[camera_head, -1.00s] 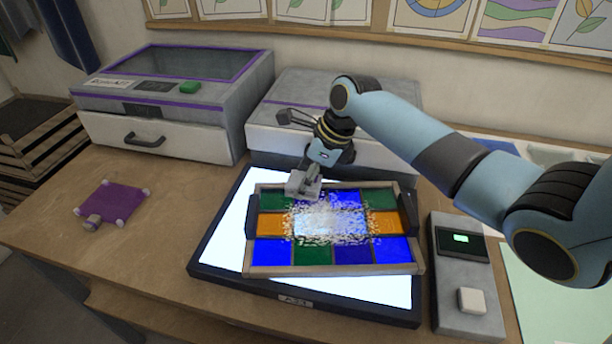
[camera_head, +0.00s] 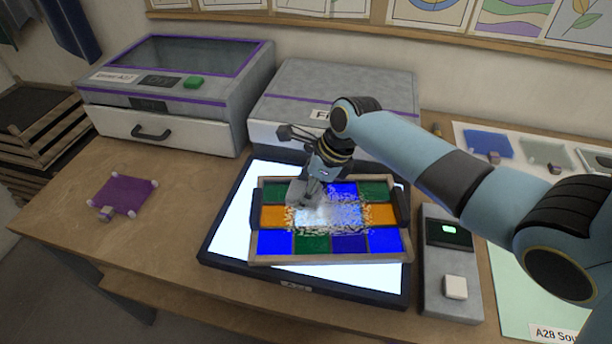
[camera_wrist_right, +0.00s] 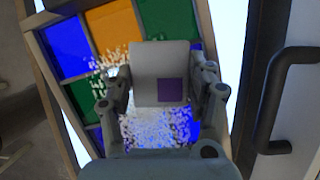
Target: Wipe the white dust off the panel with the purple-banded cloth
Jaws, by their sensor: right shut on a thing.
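The panel (camera_head: 255,242) is a framed grid of blue, green and orange glass panes lying on the lit board. White dust (camera_head: 350,214) is speckled over its middle; it also shows in the wrist view (camera_wrist_right: 160,128). My right gripper (camera_head: 306,198) is over the panel's upper left part. It is shut on a pale grey cloth pad (camera_head: 297,191) with a purple patch, seen between the fingers in the wrist view (camera_wrist_right: 160,62). The pad is at the dust's upper left edge; I cannot tell whether it touches the glass. My left gripper is not in view.
The panel lies on a dark-framed light board (camera_head: 228,225). A grey control box (camera_head: 452,262) stands right of it.

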